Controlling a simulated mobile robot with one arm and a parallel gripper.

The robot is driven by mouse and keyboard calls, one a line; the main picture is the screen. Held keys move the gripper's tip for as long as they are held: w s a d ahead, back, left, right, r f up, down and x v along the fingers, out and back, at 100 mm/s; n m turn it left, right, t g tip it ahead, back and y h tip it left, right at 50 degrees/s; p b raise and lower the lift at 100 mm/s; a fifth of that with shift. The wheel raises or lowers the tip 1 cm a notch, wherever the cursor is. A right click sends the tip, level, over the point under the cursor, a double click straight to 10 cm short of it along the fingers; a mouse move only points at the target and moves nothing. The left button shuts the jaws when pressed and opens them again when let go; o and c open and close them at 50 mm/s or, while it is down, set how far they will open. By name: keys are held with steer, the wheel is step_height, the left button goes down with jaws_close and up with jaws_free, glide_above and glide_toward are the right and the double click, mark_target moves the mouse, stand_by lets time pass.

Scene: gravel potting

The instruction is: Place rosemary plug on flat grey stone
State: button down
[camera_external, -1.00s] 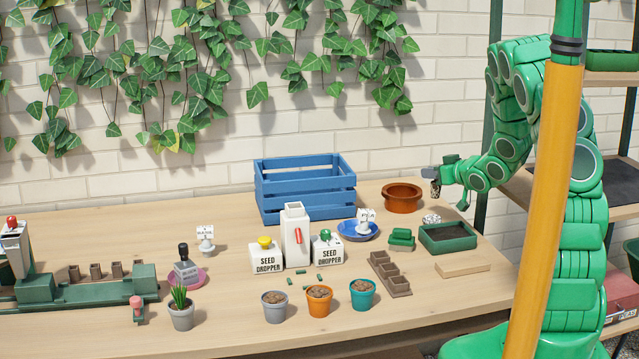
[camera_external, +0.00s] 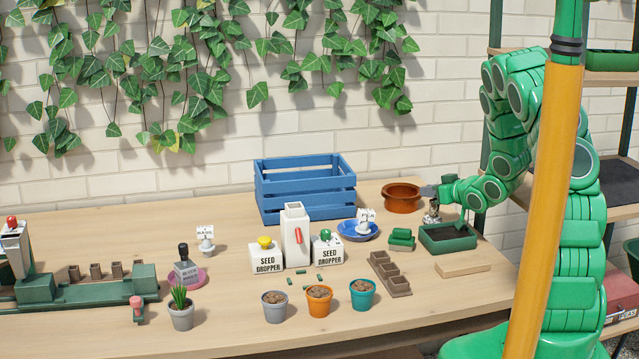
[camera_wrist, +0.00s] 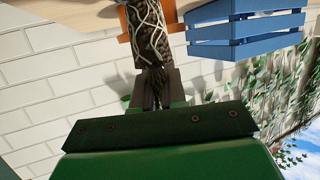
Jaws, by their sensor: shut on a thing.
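My gripper (camera_wrist: 155,88) is shut on the rosemary plug (camera_wrist: 150,32), a dark soil plug laced with pale roots, seen at the top of the wrist view. In the external view my gripper (camera_external: 432,193) holds the plug (camera_external: 433,208) upright, just in front of the terracotta bowl. A small pale grey, speckled thing (camera_external: 431,219), perhaps the flat grey stone, shows right below the plug. I cannot tell whether the plug touches it. The plug's leaves are not clear.
The terracotta bowl (camera_external: 402,187) stands behind and left of the plug, and the green soil tray (camera_external: 425,240) in front. The blue crate (camera_external: 290,205) and blue saucer (camera_external: 345,232) are left. A wooden board (camera_external: 463,270) lies in front of the tray.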

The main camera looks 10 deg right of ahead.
steer(key=shift+f, duration=0.15)
steer(key=c, duration=1.2)
jaws_free()
steer(key=shift+r, duration=0.2)
steer(key=v, duration=0.3)
steer(key=shift+d, duration=0.1)
step_height(320, 180, up, 5)
steer(key=shift+r, duration=0.95)
